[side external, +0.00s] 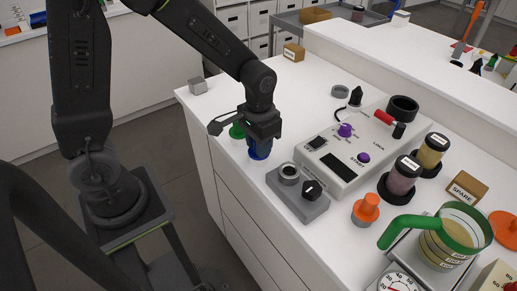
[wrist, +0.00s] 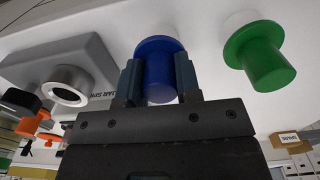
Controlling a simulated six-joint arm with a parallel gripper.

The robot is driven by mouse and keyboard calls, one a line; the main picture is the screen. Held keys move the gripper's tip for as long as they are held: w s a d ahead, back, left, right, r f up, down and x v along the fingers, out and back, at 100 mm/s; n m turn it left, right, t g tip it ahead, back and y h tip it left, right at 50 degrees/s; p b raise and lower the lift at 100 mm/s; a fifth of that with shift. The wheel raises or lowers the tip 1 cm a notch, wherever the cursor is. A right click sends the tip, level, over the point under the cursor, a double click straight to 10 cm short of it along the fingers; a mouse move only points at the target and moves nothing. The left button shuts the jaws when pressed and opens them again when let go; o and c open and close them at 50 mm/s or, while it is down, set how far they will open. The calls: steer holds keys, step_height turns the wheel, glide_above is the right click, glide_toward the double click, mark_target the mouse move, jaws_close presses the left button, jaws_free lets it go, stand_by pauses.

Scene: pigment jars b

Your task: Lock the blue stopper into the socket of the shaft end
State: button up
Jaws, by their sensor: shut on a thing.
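The blue stopper (side external: 260,151) is between the fingers of my gripper (side external: 263,140) at the left side of the white counter. In the wrist view the blue stopper (wrist: 159,80) has a wide flange and a narrower round body, with one finger of my gripper (wrist: 158,82) on each side. I cannot tell whether it touches the counter. A grey block (side external: 312,208) to its right carries a round metal ring with an open socket (side external: 289,171), probably the shaft end. The socket ring (wrist: 66,86) also shows in the wrist view, apart from the stopper and empty-looking.
A green stopper (side external: 237,132) stands close behind the blue one. A black knob (side external: 312,189) sits on the grey block beside the socket. An orange stopper (side external: 366,208), a white control box (side external: 345,176), jars and a green-handled jug (side external: 440,240) stand to the right.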

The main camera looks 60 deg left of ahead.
jaws_close()
steer(key=shift+r, duration=3.55)
steer(key=d+r, duration=0.2)
steer(key=d, duration=0.8)
steer(key=shift+w+d+r, duration=0.25)
steer(key=shift+r, duration=0.05)
